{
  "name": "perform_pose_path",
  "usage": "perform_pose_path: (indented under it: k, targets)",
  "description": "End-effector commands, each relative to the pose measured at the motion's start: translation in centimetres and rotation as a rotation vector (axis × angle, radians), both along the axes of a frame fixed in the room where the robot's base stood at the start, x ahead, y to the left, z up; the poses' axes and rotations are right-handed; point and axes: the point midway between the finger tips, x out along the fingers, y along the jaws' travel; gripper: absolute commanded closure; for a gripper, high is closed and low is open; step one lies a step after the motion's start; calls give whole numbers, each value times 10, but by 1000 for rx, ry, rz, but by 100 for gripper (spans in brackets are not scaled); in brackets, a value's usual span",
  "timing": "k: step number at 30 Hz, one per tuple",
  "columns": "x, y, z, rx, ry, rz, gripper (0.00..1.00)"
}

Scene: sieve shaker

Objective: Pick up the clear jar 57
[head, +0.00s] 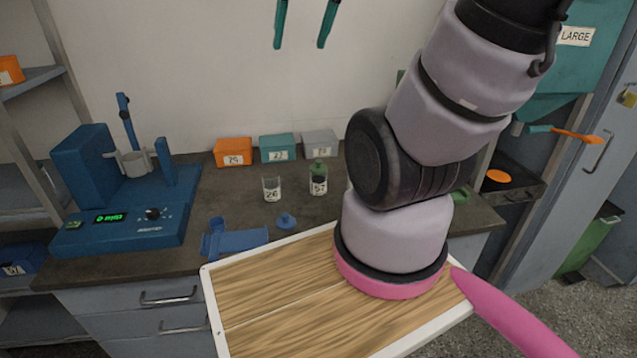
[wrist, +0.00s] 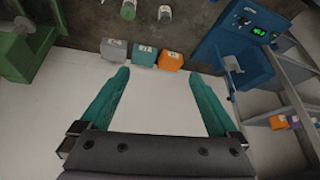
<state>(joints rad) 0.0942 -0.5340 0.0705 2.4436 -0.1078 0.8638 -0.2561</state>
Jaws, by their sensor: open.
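The clear jar 57 (head: 318,186) stands upright on the dark counter, with a green top and a label reading 57. It also shows at the top edge of the wrist view (wrist: 129,10). Beside it on the left in the head view stands a clear jar 26 (head: 272,190), without a green top. My gripper (head: 300,46) shows only as two teal fingers at the top of the head view, well above the jars. In the wrist view my gripper (wrist: 163,74) is open, with nothing between its fingers.
Orange (head: 233,152), teal (head: 278,148) and grey (head: 320,144) boxes stand behind the jars against the wall. A blue shaker machine (head: 125,205) is at the left. A blue lid-like piece (head: 286,221) and a blue holder (head: 235,241) lie in front of the jars.

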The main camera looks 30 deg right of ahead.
Motion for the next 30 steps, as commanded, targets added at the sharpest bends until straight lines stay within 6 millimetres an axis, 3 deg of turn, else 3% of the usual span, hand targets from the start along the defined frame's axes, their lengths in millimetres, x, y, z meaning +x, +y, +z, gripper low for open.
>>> perform_pose_path:
  k: [6, 15, 24, 30]
  targets:
    - [48, -30, -46, -229, 142, 275, 4]
    - [99, -68, -125, -413, 315, 737, 4]
    - [132, -97, -221, -459, 394, 1246, 4]
    - [142, -106, -277, -447, 370, 1523, 4]
